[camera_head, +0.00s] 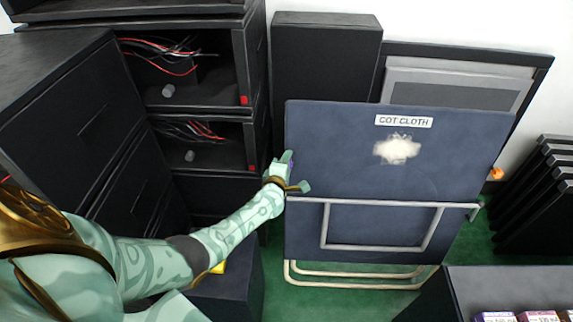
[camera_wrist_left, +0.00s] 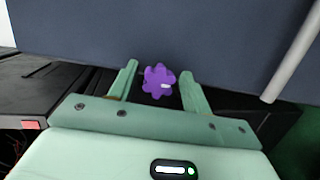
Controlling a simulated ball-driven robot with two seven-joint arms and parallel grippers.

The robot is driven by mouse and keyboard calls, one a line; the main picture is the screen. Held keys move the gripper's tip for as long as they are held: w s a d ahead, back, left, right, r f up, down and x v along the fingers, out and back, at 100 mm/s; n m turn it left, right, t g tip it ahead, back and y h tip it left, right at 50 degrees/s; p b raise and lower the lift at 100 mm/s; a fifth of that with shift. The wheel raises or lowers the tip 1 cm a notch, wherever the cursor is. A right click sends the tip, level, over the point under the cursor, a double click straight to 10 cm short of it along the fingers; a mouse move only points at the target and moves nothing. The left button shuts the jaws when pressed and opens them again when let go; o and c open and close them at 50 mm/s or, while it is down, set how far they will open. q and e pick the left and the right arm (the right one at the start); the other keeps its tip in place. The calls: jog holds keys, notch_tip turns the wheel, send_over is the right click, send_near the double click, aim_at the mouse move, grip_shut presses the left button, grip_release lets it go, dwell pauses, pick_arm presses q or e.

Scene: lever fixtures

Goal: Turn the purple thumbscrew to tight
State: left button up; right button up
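The purple thumbscrew (camera_wrist_left: 158,81) is a lobed knob with a small white mark toward its right side, seen in the left wrist view. It sits near the lower edge of the dark blue panel (camera_wrist_left: 150,30). My left gripper (camera_wrist_left: 158,71) is open, with one finger on each side of the thumbscrew and a visible gap at both sides. In the head view my left gripper (camera_head: 295,171) is at the left edge of the panel (camera_head: 340,150) and mostly hides the thumbscrew. My right gripper is not in view.
The panel carries a "COT CLOTH" label (camera_head: 404,121) and a folded metal frame (camera_head: 380,203). Black cabinets with wires (camera_head: 195,100) stand to the left. An orange knob (camera_head: 496,174) shows at the panel's right. Dark folded items (camera_head: 540,200) stand far right. Green floor shows between.

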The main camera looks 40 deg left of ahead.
pick_arm(q)
jog(key=shift+r, duration=0.1)
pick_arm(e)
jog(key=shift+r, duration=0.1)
pick_arm(q)
jog(key=p+v, duration=0.7)
jog(key=v, duration=0.9)
jog(key=shift+p, duration=0.35)
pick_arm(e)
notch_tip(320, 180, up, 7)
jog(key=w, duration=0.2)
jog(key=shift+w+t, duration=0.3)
pick_arm(q)
jog(key=shift+s+d, duration=0.15)
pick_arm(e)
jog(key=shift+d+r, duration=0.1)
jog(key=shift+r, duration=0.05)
